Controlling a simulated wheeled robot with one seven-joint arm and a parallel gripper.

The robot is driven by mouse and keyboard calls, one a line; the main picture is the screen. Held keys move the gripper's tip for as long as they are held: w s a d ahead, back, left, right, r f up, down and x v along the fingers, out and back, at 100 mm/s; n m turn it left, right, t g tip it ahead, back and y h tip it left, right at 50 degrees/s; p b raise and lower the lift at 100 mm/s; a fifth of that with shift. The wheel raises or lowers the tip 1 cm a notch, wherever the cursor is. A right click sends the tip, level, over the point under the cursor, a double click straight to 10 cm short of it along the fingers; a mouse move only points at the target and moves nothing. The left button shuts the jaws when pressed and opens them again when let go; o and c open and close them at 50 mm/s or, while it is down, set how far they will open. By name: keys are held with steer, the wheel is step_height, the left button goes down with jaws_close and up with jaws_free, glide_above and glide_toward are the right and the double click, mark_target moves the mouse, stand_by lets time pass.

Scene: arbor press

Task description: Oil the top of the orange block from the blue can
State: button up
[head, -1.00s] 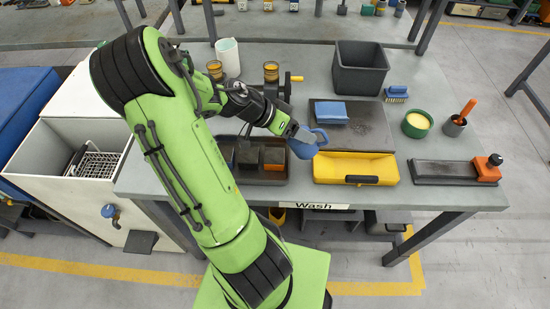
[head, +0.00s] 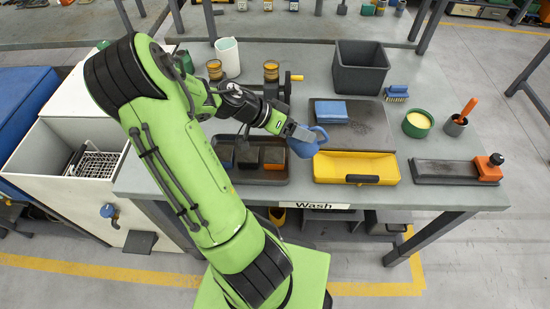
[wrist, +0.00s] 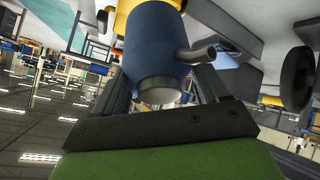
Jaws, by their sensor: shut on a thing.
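My gripper (head: 296,132) is shut on the blue can (head: 309,144), held above the bench near the left end of the yellow tray. In the wrist view the can (wrist: 158,45) sits between the fingers, its short grey spout pointing right. The dark tray (head: 282,181) to the left of the can holds several dark-topped blocks side by side. The right one, the orange block (head: 274,166), shows an orange front and a dark top. The can is to its right and apart from it. I cannot tell whether the top is oiled.
The yellow tray (head: 330,167) lies right of the dark tray. Behind it a blue block (head: 332,112) rests on a dark plate. A grey bin (head: 360,72), green bowl (head: 417,123) and long dark stone with an orange piece (head: 487,169) stand around. The right front corner is clear.

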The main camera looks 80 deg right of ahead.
stand_by(1.1)
stand_by(2.6)
steer(key=shift+s+f+m+t+b, duration=0.15)
steer(key=shift+t+b, duration=0.25)
steer(key=shift+t, duration=0.1)
steer(key=shift+s+f+m+t+b, duration=0.1)
steer(key=shift+m+t+b, duration=0.05)
steer(key=shift+t+b, duration=0.3)
steer(key=t+b, duration=0.1)
steer(key=f+t+b, duration=0.1)
steer(key=t, duration=0.1)
steer(key=shift+s+f+y, duration=0.2)
steer(key=shift+s+y, duration=0.1)
steer(key=shift+w+d+r, duration=0.1)
steer(key=shift+w+r, duration=0.25)
steer(key=shift+r, duration=0.15)
steer(key=shift+r+t+p, duration=0.35)
steer(key=shift+r+p, duration=0.3)
steer(key=shift+r, duration=0.1)
steer(key=shift+s+f+t+b, duration=0.15)
steer(key=shift+f+t+b, duration=0.3)
steer(key=shift+b, duration=0.3)
